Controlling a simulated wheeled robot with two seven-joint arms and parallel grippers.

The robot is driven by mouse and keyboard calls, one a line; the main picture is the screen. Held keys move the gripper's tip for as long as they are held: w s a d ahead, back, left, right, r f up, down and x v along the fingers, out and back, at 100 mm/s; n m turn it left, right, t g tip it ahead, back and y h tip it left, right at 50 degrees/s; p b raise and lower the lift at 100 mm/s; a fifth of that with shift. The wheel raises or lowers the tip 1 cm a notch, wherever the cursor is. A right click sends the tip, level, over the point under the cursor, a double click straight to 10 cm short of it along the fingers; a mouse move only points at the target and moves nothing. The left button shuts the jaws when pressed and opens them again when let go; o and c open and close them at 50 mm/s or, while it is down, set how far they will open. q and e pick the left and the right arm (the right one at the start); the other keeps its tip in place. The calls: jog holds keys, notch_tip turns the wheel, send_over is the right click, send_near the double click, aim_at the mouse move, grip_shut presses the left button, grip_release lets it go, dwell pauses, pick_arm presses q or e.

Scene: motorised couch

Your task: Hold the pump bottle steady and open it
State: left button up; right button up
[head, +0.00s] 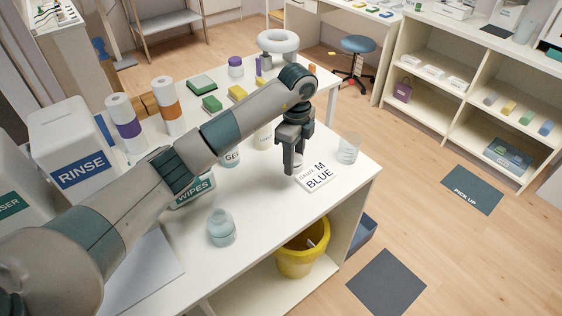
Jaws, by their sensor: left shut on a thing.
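A pale bottle (230,159) labelled "GE…" stands left of the gripper, partly behind my arm. A cream labelled bottle (262,139) stands behind the gripper, also partly hidden. A pale blue rounded bottle (221,228) stands near the table's front. I cannot tell for sure which is the pump bottle. My right gripper is out of view.
A clear cup (348,149) stands near the right edge. A box marked "WIPES" (195,192), a "RINSE" container (78,155) and two rolls (165,105) stand on the left. A yellow bucket (300,255) is below the table. The tabletop between the blue bottle and card is clear.

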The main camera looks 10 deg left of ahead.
pick_arm(q)
jog(key=p, duration=0.2)
send_over(282, 172)
jog(key=f, duration=0.3)
jog(key=shift+s+d+f, duration=0.1)
jog(key=shift+s+d, duration=0.05)
jog(key=shift+d, duration=0.2)
jog(key=shift+w+a+f, duration=0.25)
jog(key=shift+w+f, duration=0.05)
jog(key=shift+f, duration=0.1)
jog(key=shift+f+p, duration=0.8)
jog(key=shift+f, duration=1.15)
jog(key=shift+f, duration=0.2)
